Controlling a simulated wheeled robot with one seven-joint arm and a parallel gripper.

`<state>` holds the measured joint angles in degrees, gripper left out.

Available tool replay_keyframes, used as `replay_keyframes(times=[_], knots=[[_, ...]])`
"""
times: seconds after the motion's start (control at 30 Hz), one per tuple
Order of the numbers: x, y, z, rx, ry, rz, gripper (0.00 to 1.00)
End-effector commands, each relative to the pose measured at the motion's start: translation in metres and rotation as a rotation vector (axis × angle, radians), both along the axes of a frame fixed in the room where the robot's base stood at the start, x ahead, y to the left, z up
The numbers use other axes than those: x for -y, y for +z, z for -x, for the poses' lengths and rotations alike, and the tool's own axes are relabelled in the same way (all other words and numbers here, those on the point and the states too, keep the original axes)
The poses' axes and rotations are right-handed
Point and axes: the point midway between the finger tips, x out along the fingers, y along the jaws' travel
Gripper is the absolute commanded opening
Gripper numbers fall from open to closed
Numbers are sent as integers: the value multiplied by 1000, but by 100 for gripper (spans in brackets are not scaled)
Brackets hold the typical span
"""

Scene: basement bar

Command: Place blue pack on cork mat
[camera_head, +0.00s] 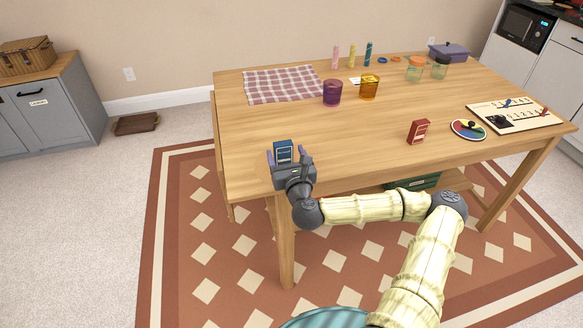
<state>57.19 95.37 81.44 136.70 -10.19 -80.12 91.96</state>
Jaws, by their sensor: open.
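The blue pack (283,150) stands upright near the front left corner of the wooden table (230,120). My gripper (289,158) is at the table's front left edge, its dark fingers open on either side of the pack. The pack's lower part is hidden behind the gripper, and I cannot tell whether the fingers touch it.
A red pack (418,131), a colourful round piece (467,128) and a game board (515,115) are at the right. A purple glass (332,92), an amber glass (369,87) and a checked cloth (283,84) lie farther back. The table's front middle is clear.

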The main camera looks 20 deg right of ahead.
Motion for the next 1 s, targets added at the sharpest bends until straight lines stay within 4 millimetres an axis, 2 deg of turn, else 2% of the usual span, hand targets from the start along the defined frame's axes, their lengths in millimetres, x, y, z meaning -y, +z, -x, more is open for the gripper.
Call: replay_keyframes(times=[0.17,0.4,1.0], knots=[[0,1,33,0,3,-1,71],[0,3,56,0,1,0,71],[0,0,59,1,1,1,71]])
